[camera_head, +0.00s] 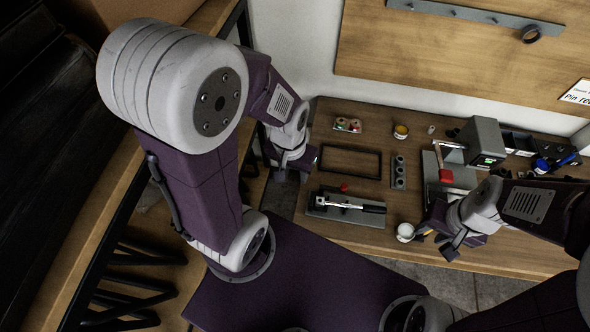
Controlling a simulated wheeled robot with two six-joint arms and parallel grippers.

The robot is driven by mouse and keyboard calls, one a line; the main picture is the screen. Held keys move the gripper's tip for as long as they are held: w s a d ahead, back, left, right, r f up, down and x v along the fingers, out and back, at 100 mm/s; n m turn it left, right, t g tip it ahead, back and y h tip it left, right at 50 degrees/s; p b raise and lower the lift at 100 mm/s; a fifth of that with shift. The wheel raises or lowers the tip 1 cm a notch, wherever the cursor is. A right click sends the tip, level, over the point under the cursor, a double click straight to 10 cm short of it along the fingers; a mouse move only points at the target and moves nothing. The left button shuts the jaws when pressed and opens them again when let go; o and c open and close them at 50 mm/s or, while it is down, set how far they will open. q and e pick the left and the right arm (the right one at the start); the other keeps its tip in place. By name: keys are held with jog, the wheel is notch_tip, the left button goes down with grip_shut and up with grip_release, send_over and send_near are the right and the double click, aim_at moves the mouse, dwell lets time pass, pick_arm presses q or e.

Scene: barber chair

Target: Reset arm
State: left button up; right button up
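My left arm comes in from the left and bends down toward the bench. Its gripper (291,170) is dark and hangs at the bench's left end, left of the black rectangular frame. Its fingers are small and partly hidden, so I cannot tell whether it is open or shut. My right arm comes in from the right. Its gripper (438,238) is over the front part of the bench, just right of a small white cup (405,232). Its dark fingers look spread apart, with nothing clearly held between them.
The wooden bench (390,248) carries a black rectangular frame (350,147), a lever tool on a grey base (345,216), a grey holder (398,170) and a grey device with a green display (484,140). Black bins (520,143) stand at the right. A wooden board (440,50) is behind.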

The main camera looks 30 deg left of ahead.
jog(key=shift+w, duration=0.2)
notch_tip(320, 180, down, 10)
jog(key=b, duration=1)
jog(key=shift+f, duration=0.25)
jog(key=shift+s, duration=0.15)
